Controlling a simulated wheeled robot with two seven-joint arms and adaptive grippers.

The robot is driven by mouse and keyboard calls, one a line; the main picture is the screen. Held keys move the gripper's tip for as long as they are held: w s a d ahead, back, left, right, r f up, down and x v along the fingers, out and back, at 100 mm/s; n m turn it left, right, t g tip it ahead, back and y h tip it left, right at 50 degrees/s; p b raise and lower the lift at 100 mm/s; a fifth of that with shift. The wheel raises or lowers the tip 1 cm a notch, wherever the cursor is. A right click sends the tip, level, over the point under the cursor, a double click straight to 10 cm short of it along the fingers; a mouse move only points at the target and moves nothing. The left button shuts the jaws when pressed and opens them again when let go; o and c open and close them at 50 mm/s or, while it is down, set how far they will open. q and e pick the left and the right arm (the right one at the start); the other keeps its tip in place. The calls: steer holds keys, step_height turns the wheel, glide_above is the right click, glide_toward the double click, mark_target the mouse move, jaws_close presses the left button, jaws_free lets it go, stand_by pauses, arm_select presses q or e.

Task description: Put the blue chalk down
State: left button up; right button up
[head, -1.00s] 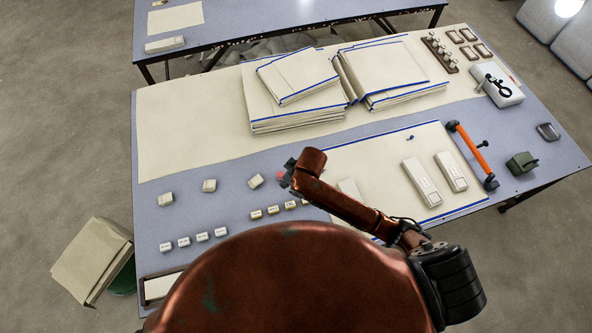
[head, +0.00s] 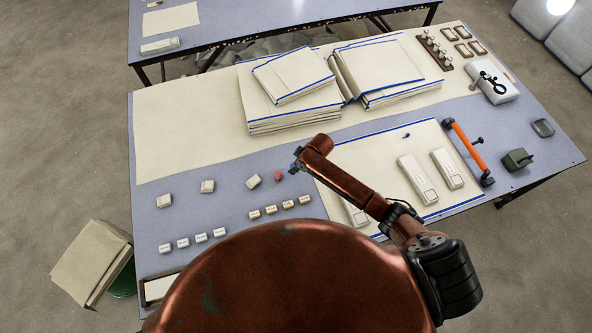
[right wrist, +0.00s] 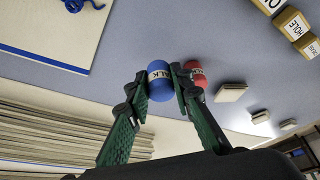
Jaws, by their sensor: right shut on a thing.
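My right gripper (right wrist: 160,92) is shut on the blue chalk (right wrist: 159,73), a short blue cylinder with a white label, held between its two green fingers. In the head view the right gripper (head: 296,164) is low over the grey-blue table, and the chalk there is mostly hidden by it. The red chalk (head: 278,176) stands on the table just left of the gripper. In the right wrist view the red chalk (right wrist: 198,74) is just beyond the right finger. I cannot tell whether the blue chalk touches the table. My left gripper is not in view.
Several pale blocks (head: 253,181) lie left of the red chalk, with rows of labelled blocks (head: 271,210) nearer me. A cream cloth with blue edges (head: 372,160) lies to the right. Stacked folded cloths (head: 290,118) lie behind.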

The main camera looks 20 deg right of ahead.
steer(key=shift+w+d+f, duration=0.15)
steer(key=shift+f, duration=0.15)
steer(key=shift+d+f, duration=0.1)
steer(key=shift+f, duration=1.5)
steer(key=o, duration=1)
steer(key=shift+f, duration=0.1)
steer(key=shift+r, duration=0.2)
steer(key=v, duration=1.2)
steer(key=shift+p, duration=0.4)
steer(key=shift+f, duration=0.15)
